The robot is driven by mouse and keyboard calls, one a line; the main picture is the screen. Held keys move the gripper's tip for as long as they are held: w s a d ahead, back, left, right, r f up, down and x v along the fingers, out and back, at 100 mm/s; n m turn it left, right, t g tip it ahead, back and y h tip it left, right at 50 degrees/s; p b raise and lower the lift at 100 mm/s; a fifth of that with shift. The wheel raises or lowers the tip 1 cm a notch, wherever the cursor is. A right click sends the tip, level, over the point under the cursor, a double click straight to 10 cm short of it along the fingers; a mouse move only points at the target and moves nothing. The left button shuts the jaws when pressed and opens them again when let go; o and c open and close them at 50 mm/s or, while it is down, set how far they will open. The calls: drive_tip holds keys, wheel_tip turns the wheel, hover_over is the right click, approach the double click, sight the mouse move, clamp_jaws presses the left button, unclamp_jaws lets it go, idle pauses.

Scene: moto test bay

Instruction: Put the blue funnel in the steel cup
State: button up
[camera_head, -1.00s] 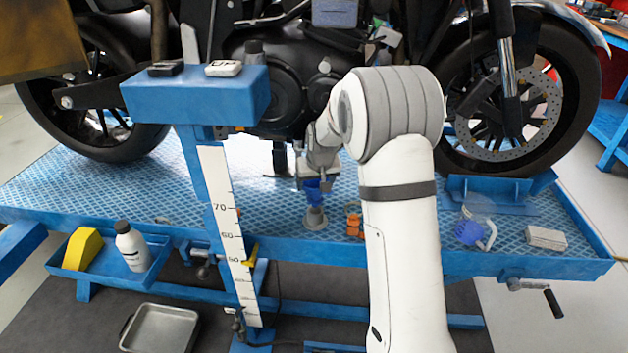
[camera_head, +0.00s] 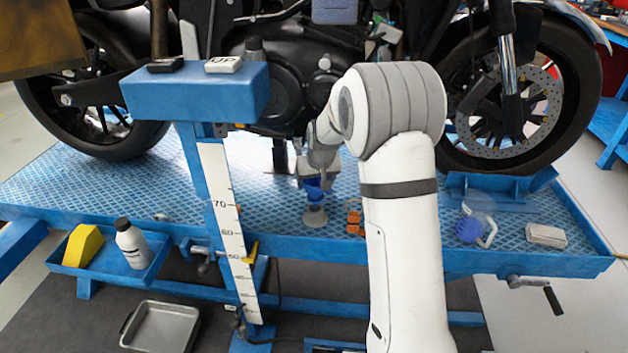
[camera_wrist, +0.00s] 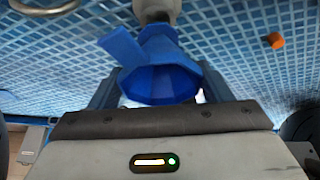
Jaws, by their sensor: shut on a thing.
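The blue funnel (camera_head: 315,188) is in my gripper (camera_head: 315,180), low over the blue deck. In the wrist view the funnel (camera_wrist: 160,82) is between the two fingers (camera_wrist: 155,92), its wide mouth toward the camera and a flat tab sticking out to the upper left. The grey steel cup (camera_head: 315,218) stands on the deck directly below the funnel in the head view. A grey part of the cup (camera_wrist: 157,10) shows beyond the funnel in the wrist view. The spout is hidden, so I cannot tell whether it is inside the cup.
Small orange pieces (camera_head: 354,222) stand right of the cup. A blue post with a scale (camera_head: 219,205) rises at left. The motorcycle (camera_head: 290,85) stands behind.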

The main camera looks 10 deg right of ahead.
sight(315, 213)
drive_tip(key=shift+f, duration=0.1)
idle(0.6)
drive_tip(key=shift+f+b, duration=0.55)
drive_tip(key=shift+f, duration=0.2)
drive_tip(key=shift+f, duration=0.3)
drive_tip(key=shift+f+b, duration=0.5)
drive_tip(key=shift+f, duration=0.05)
drive_tip(key=shift+f, duration=0.2)
idle(0.6)
drive_tip(key=o, duration=1.1)
drive_tip(key=shift+c, duration=0.2)
